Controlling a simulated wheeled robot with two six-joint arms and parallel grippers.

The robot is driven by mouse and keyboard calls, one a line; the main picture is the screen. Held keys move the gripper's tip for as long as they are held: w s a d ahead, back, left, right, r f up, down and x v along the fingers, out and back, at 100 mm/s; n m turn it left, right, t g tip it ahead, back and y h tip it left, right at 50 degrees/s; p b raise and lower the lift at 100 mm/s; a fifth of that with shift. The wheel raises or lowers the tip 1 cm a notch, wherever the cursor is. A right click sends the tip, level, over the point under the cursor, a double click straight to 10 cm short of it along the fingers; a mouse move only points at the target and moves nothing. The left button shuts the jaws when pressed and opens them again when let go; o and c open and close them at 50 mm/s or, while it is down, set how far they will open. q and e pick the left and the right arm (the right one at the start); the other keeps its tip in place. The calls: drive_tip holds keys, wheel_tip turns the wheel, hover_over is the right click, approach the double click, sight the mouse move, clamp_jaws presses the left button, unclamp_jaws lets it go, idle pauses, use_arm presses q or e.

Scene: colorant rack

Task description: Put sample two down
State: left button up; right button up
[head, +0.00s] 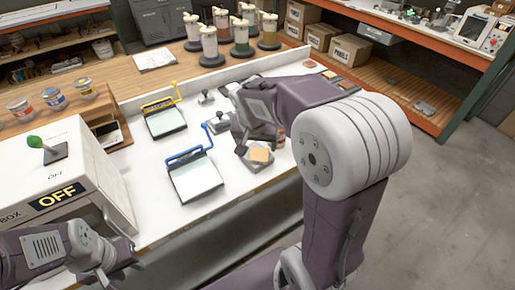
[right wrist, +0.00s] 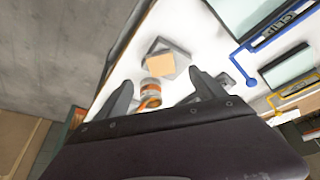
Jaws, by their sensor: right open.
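A tan square (head: 260,154), probably the sample, lies on a grey block (head: 257,165) on the white worktop; no label is readable on it. In the right wrist view the tan square (right wrist: 160,62) sits on the grey block (right wrist: 181,63), beyond my fingertips. My right gripper (right wrist: 165,90) is open and empty, above the worktop; its arm partly hides it in the head view (head: 248,140). A small can with an orange band (right wrist: 150,92) shows between the fingers, apart from both. My left gripper (head: 112,268) is low at the left; its jaws are unclear.
A blue-handled clip board (head: 196,178) and a yellow-handled one (head: 165,121) lie left of the block. A white box marked OFF (head: 85,185) stands at the left. Colorant canisters (head: 210,45) line the back. The worktop's front edge is close to the block.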

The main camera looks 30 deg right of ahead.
drive_tip(key=s+a+f+n+g+y, duration=0.2)
drive_tip(key=s+a+f+n, duration=0.4)
drive_tip(key=s+f, duration=0.6)
drive_tip(key=shift+s+a+n+g+y, duration=0.3)
drive_tip(key=shift+s+a+n+y, duration=0.15)
drive_tip(key=shift+a, duration=0.3)
